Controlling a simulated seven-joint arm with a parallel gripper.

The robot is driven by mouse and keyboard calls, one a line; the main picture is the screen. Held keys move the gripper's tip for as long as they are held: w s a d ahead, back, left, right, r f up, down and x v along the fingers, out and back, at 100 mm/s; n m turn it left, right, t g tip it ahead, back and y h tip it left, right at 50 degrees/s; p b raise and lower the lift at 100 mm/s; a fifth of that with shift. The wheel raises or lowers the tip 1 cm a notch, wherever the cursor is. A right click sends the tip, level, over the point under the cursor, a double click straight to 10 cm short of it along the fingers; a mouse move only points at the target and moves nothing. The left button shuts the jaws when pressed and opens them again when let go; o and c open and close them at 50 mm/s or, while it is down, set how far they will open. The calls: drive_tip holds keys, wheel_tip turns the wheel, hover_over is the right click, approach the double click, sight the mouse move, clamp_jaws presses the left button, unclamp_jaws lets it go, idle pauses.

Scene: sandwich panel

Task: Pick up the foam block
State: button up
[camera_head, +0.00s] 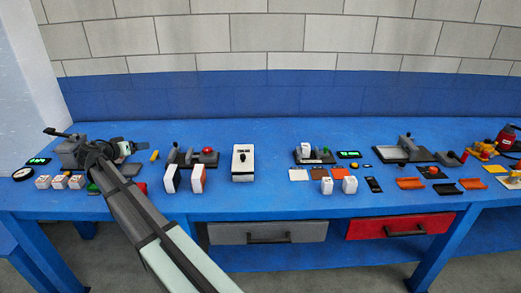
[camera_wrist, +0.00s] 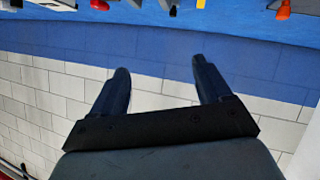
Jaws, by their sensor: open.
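No object is clearly identifiable as the foam block. Candidates on the blue bench (camera_head: 270,135) are two upright white blocks with orange sides, the left one (camera_head: 170,179) and the right one (camera_head: 197,179), and a small yellow piece (camera_head: 154,156). Two small white blocks, one left (camera_head: 327,186) and one right (camera_head: 349,185), stand right of centre. In the wrist view my gripper (camera_wrist: 160,68) is open, with nothing between its two dark fingers. It faces the blue and white wall, with bench objects at the top edge. In the head view my arm reaches over the bench's left part.
A white box with a dark knob (camera_head: 243,163) stands mid-bench. A lever fixture with a red button (camera_head: 208,151) is left of it. Three small white boxes (camera_head: 59,182) sit at the left front. Grey (camera_head: 265,233) and red (camera_head: 400,224) drawers hang below. The back strip is mostly clear.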

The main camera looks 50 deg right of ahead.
drive_tip(key=s+d+f+m+g+y, duration=0.1)
drive_tip(key=s+d+m+g, duration=0.15)
drive_tip(key=d, duration=0.75)
drive_tip(key=s+d+f+m+g+y, duration=0.1)
drive_tip(key=d+m+g, duration=0.15)
drive_tip(key=d, duration=0.75)
drive_tip(key=m+y, duration=0.9)
drive_tip(key=m, duration=0.4)
approach(306, 145)
drive_tip(key=shift+g, duration=0.4)
drive_tip(key=f, duration=0.5)
drive_tip(key=shift+w+a+f, duration=0.15)
drive_tip(key=shift+w+a, duration=0.1)
drive_tip(key=shift+w, duration=0.1)
drive_tip(key=shift+d+f, duration=0.15)
drive_tip(key=shift+f, duration=1.2)
drive_tip(key=shift+d+f, duration=0.1)
drive_tip(key=shift+f, duration=1.25)
drive_tip(key=c, duration=1.1)
